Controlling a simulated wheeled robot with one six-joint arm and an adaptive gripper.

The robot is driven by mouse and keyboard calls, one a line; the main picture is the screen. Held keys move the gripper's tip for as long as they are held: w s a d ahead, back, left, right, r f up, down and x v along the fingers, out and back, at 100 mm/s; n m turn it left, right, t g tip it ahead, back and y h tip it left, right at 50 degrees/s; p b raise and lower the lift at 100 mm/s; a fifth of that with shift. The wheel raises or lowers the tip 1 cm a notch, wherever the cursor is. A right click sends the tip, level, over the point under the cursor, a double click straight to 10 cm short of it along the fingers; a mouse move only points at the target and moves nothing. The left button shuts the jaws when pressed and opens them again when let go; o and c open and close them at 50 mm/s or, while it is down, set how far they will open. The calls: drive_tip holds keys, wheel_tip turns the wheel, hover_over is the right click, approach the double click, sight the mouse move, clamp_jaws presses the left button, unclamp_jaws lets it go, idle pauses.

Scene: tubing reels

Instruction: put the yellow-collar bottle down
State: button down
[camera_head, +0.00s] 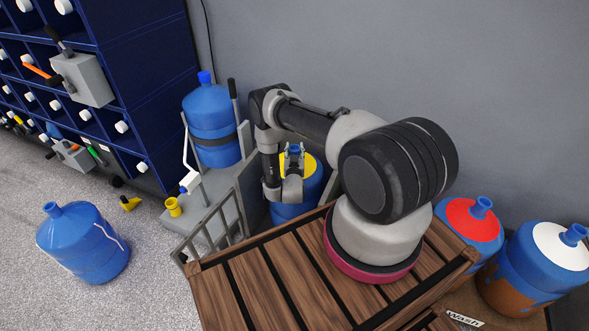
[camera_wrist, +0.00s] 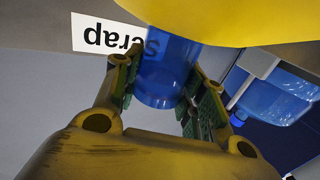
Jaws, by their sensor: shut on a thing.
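The yellow-collar bottle (camera_head: 313,169) is blue and sits behind my arm, beyond the wooden slatted top and by the grey wall. My wrist hides part of it, and its base is hidden, so I cannot tell whether it rests on anything. In the wrist view its yellow collar (camera_wrist: 235,18) fills the top, and its blue neck (camera_wrist: 165,72) lies between my fingers. My gripper (camera_wrist: 160,92) is shut on that neck. A white label reading "scrap" (camera_wrist: 95,36) shows upside down beside the neck, partly behind it.
Red-collar (camera_head: 468,218) and white-collar (camera_head: 548,255) bottles stand right, near a "Wash" label (camera_head: 465,319). A grey cart (camera_head: 213,228) carries a blue bottle (camera_head: 211,120). Another blue bottle (camera_head: 83,245) stands on the floor, left. A blue rack (camera_head: 150,70) stands behind. Slatted wood (camera_head: 240,295) fills the front.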

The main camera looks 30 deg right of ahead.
drive_tip(key=shift+w+f, duration=0.1)
drive_tip(key=shift+f, duration=2.2)
drive_tip(key=c, duration=0.9)
unclamp_jaws()
drive_tip(key=shift+f, duration=0.15)
